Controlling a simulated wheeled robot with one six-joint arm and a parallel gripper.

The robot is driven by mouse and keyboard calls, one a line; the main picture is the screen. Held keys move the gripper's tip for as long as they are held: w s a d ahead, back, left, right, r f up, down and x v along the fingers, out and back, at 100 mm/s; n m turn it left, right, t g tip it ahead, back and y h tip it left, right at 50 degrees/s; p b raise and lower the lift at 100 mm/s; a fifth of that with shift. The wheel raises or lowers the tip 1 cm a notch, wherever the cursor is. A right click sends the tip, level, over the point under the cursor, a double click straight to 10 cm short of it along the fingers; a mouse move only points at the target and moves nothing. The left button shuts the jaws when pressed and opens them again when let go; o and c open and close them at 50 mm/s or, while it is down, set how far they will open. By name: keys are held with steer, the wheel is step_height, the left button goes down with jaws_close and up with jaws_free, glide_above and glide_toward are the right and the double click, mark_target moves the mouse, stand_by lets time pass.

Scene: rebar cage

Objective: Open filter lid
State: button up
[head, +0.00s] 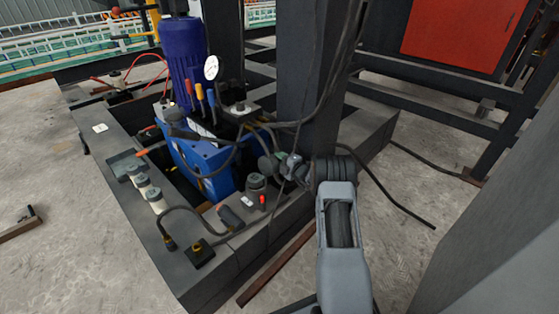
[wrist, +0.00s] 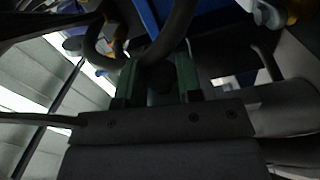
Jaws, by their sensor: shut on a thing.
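My gripper (head: 270,165) reaches in from the right, beside the blue tank (head: 205,160) of the pump unit. In the wrist view, the two greenish fingers of my gripper (wrist: 158,82) stand on either side of a dark rounded part (wrist: 158,74) and are shut on it. A dark curved length runs up from that part. I cannot tell whether it is the filter lid. A dark round cap (head: 256,181) sits on the frame just below my gripper in the head view. Shadow and my wrist hide the contact.
A dark post (head: 310,80) rises close behind my gripper. Hoses run around it. Open concrete floor (head: 60,240) lies at left.

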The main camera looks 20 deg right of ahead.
steer(key=shift+s+a+r+p, duration=0.1)
steer(key=shift+a+r+p, duration=0.15)
steer(key=shift+r+p, duration=0.35)
steer(key=shift+s+a+r+p, duration=0.1)
steer(key=shift+a+r+p, duration=0.15)
steer(key=shift+p, duration=0.65)
jaws_close()
steer(key=shift+f, duration=0.1)
steer(key=o, duration=1.1)
jaws_free()
steer(key=shift+a, duration=0.1)
steer(key=shift+c, duration=0.2)
steer(key=shift+f, duration=0.1)
steer(key=shift+s, duration=0.1)
steer(key=p+v, duration=0.4)
steer(key=v, duration=0.9)
steer(key=shift+s+d, duration=0.25)
steer(key=shift+s, duration=0.05)
